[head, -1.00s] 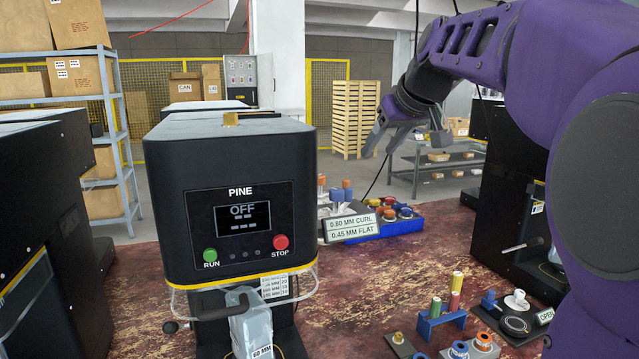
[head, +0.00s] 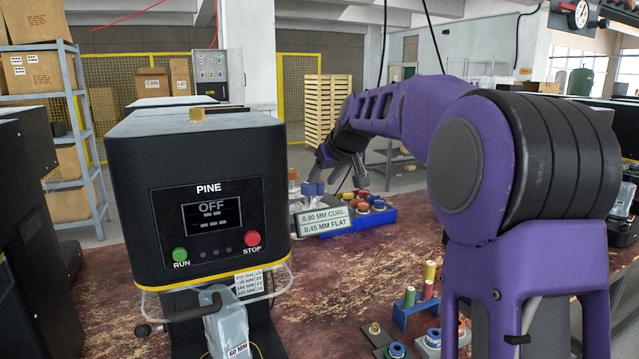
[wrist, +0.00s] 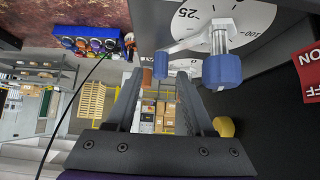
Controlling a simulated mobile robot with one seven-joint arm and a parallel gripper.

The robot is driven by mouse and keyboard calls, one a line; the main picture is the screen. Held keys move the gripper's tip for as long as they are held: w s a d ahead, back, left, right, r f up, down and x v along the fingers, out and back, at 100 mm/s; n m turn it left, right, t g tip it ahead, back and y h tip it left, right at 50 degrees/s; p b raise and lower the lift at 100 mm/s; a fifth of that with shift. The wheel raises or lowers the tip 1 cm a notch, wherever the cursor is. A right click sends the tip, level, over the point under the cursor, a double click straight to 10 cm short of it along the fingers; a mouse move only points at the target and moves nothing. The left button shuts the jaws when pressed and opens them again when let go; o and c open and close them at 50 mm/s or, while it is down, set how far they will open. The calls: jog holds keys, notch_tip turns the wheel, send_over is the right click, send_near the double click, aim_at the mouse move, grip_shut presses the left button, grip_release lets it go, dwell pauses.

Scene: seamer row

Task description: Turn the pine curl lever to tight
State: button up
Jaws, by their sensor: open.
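The black PINE machine (head: 195,190) stands at the left of the head view, its display reading OFF. In the wrist view a pale dial (wrist: 265,18) marked 25 and 100 is mounted on a dark surface. A metal lever (wrist: 185,44) with blue knobs (wrist: 222,70) sits over it. I cannot tell for certain that this is the pine curl lever. My gripper (wrist: 162,78) is open, with the smaller blue knob showing between its fingertips; contact cannot be told. In the head view my gripper (head: 322,165) is small, beyond the machine's right side.
A sign (head: 325,219) reads 0.80 MM CURL and 0.45 MM FLAT, beside a blue tray (head: 372,218) of coloured parts. A red panel (wrist: 308,75) lies right in the wrist view. A yellow knob (wrist: 223,127) is near the right finger.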

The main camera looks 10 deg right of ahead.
jog(key=shift+x, duration=1)
grip_shut()
dwell(0.8)
